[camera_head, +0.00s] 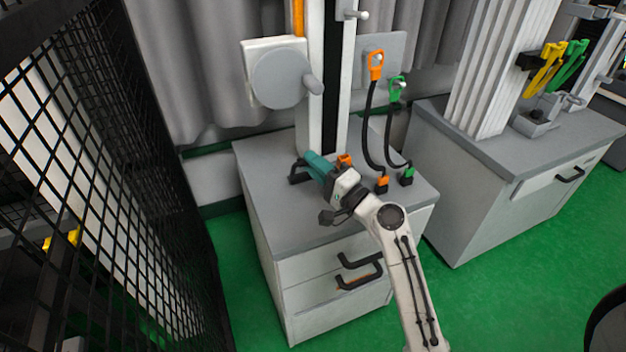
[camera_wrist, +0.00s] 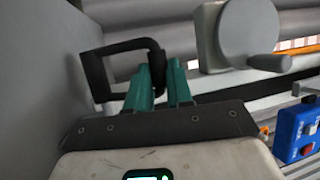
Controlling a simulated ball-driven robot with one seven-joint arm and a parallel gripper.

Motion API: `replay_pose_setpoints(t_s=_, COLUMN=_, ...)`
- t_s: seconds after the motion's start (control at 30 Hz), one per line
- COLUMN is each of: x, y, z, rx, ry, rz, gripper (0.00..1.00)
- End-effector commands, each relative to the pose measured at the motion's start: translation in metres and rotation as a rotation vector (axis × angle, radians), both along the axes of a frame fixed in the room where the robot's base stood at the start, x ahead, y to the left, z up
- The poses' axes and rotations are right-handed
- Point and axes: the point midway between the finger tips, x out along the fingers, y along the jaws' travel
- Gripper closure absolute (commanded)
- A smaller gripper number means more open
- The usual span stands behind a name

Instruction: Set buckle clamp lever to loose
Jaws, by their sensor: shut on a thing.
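A black bar bent like a handle, which I take to be the buckle clamp lever (camera_head: 295,177), stands on the grey bench top at the foot of the tower. It also shows in the wrist view (camera_wrist: 124,47) as an angular loop, upper left. My gripper (camera_head: 312,160) has teal fingers and reaches it from the right in the head view. In the wrist view my gripper (camera_wrist: 165,75) is shut on the lever's near end, which sits at the fingers. The rest of the clamp is hidden, and its setting cannot be read.
The tower column (camera_head: 312,125) rises behind my gripper. A grey disc with a crank (camera_head: 280,78) is left of it. A blue box (camera_wrist: 297,130) is close by. Black mesh (camera_head: 130,170) stands left; green floor is open at right.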

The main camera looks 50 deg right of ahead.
Motion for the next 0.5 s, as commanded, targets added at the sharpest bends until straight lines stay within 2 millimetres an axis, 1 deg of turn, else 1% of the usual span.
replay_pose_setpoints(t_s=0.03, x=-0.002, y=0.001, z=-0.014, rx=-0.012, ry=-0.017, rz=0.000, gripper=1.00)
replay_pose_setpoints(t_s=0.5, x=-0.012, y=0.007, z=-0.020, rx=-0.110, ry=-0.181, rz=-0.001, gripper=1.00)
